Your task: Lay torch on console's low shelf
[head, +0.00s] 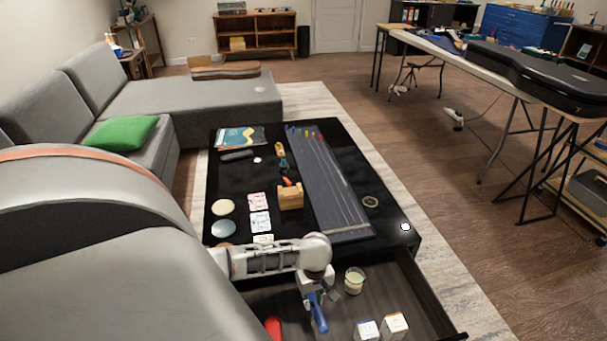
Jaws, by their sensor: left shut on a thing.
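My left gripper (318,291) is shut on a slim blue thing that looks like the torch (319,315). It holds it tilted downward, over or in the open drawer (428,315) of the black coffee table. The gripper hides the torch's upper part, and I cannot tell whether the torch touches the drawer floor. A brown wooden unit with open shelves, which looks like the console (256,13), stands against the far wall. Its low shelf (277,48) is partly visible. My right gripper is not in view.
The drawer also holds a candle jar (354,281), two small white boxes (396,323) and a red thing (273,327). The coffee table (385,213) is crowded. A grey sofa (190,100) is at left, a folding table (440,41) at right. Wooden floor (340,75) lies open between.

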